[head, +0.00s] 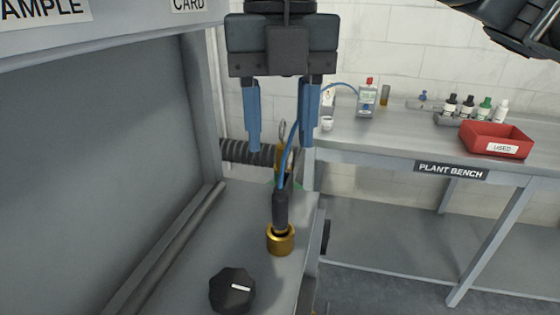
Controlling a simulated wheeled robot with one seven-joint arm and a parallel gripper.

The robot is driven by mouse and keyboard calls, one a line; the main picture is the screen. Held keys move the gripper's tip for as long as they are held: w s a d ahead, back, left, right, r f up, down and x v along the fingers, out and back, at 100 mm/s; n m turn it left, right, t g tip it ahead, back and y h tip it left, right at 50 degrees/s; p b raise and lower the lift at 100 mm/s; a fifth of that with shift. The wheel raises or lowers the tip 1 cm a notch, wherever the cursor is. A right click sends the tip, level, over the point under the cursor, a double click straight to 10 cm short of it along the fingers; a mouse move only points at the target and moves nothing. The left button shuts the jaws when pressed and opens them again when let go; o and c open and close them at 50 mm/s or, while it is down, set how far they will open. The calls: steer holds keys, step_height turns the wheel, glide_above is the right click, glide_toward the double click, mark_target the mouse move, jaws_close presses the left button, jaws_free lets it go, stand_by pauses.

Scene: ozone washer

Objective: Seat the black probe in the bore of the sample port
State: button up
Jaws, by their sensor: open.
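The black probe (280,210) stands nearly upright at the brass sample port (280,241), on a grey metal ledge. Its lower end is inside or right at the port's top opening; how deep it sits I cannot tell. A blue cable (286,152) rises from the top of the probe and curves away to the right. My gripper (281,148) is above the probe in the head view, with its two blue fingers pointing down and spread wide. The fingers are empty and apart from the probe.
A black knob (232,290) with a white mark sits on the ledge in front of the port. A grey panel wall (90,170) stands on the left. At right, the plant bench (400,152) holds a red tray (497,139) and several small bottles.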

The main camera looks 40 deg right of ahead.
step_height(320, 180, up, 2)
steer(key=shift+r, duration=0.1)
stand_by(0.7)
